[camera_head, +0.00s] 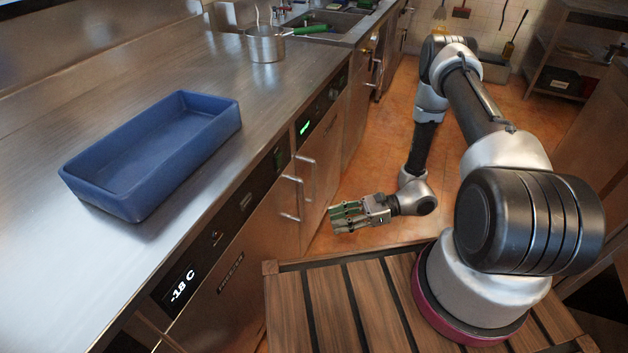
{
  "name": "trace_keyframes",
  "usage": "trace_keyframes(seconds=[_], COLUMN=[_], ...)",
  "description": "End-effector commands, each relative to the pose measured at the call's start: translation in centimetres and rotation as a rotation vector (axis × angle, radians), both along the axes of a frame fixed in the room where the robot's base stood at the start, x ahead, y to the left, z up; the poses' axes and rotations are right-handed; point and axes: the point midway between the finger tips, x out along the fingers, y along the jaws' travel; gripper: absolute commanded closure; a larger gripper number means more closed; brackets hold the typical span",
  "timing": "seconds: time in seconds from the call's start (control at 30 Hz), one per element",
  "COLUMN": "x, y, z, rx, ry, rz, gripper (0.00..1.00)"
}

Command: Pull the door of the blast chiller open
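Steel doors line the front of the counter. One door (326,158) lies below a panel with a lit green display (304,127); I cannot read a label naming it the blast chiller.
A blue tray (100,190) and a steel pot (265,45) stand on the counter (215,60). A front panel at lower left reads -18 C (182,286). A sink (325,22) lies farther back. Orange floor (375,145) is open beyond my gripper.

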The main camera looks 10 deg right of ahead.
Motion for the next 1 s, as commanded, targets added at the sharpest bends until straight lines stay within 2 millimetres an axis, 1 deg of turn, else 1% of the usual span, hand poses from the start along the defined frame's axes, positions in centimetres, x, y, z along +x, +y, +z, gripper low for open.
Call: trace_keyframes(seconds=[0.03,0.07,0.1,0.17,0.2,0.27,0.3,0.4,0.5,0.57,0.67,0.9,1.0], x=[0.8,1.5,2.6,4.9,6.6,9.5,11.6,15.2,16.9,17.4,18.1,20.9,21.7], y=[0.6,0.9,1.2,1.3,1.2,0.6,0.1,-1.1,-1.8,-1.7,-0.8,2.2,3.1], z=[-2.0,-3.1,-4.5,-6.3,-7.0,-7.4,-7.0,-6.3,-5.6,-5.3,-5.1,-5.1,-5.1], rx=[0.023,0.035,0.051,0.070,0.082,0.095,0.104,0.124,0.142,0.154,0.156,0.156,0.155], ry=[0.026,0.037,0.045,0.043,0.030,-0.006,-0.038,-0.100,-0.130,-0.143,-0.151,-0.149,-0.150], rz=[-0.082,-0.136,-0.211,-0.330,-0.400,-0.494,-0.549,-0.658,-0.724,-0.735,-0.729,-0.728,-0.728], gripper=[0.63,0.63,0.63,0.63,0.63,0.63,0.63,0.63,0.63,0.63,0.63,0.63,0.63])
